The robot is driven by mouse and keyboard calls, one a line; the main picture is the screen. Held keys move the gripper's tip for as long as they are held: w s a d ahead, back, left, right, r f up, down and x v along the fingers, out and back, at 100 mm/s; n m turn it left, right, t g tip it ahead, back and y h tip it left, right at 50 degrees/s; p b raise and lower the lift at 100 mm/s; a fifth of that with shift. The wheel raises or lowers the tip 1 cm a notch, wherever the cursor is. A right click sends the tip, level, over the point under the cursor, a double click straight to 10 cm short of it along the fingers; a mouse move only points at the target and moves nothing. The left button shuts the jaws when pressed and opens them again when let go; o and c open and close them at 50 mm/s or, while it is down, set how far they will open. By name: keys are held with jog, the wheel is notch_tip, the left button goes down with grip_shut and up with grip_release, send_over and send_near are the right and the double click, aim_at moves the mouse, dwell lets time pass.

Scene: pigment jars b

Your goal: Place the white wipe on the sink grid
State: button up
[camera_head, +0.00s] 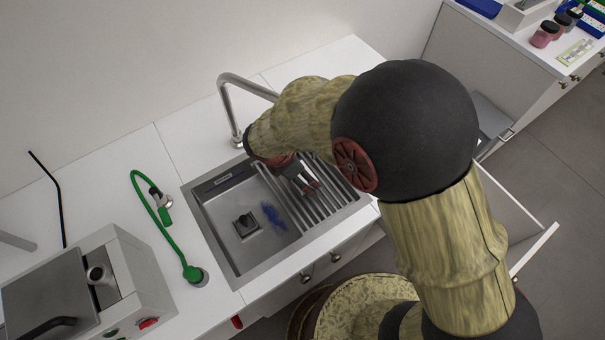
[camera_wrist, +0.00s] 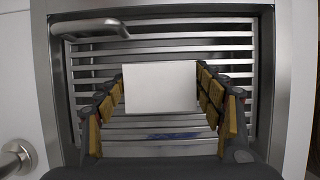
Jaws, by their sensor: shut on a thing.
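The white wipe (camera_wrist: 160,87) shows in the wrist view as a flat pale rectangle between the fingers of my gripper (camera_wrist: 160,92). My gripper is shut on it. The sink grid (camera_wrist: 160,43), a rack of parallel metal bars, lies behind the wipe in the wrist view. I cannot tell whether the wipe touches the bars. In the head view my gripper (camera_head: 308,188) is over the sink grid (camera_head: 333,183) on the right side of the sink. The wipe cannot be made out there, and my arm hides part of the grid.
The steel sink (camera_head: 215,236) has a blue stain (camera_head: 272,215) in its open left basin. The faucet (camera_head: 228,105) rises behind the basin. A green hose (camera_head: 147,207) and a grey device (camera_head: 130,283) stand on the left counter. Jars (camera_head: 545,35) stand at the far right.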

jog(key=o, duration=1)
jog(key=shift+f, duration=0.1)
jog(key=shift+o, duration=0.2)
jog(key=shift+r, duration=0.2)
jog(key=shift+s+a+r+p, duration=0.35)
jog(key=shift+a+r+p, duration=0.15)
jog(key=shift+r, duration=0.15)
jog(key=s+a+p, duration=0.1)
jog(key=s+a, duration=0.5)
jog(key=a, duration=0.3)
jog(key=shift+s+f, duration=0.15)
jog(key=shift+s, duration=0.25)
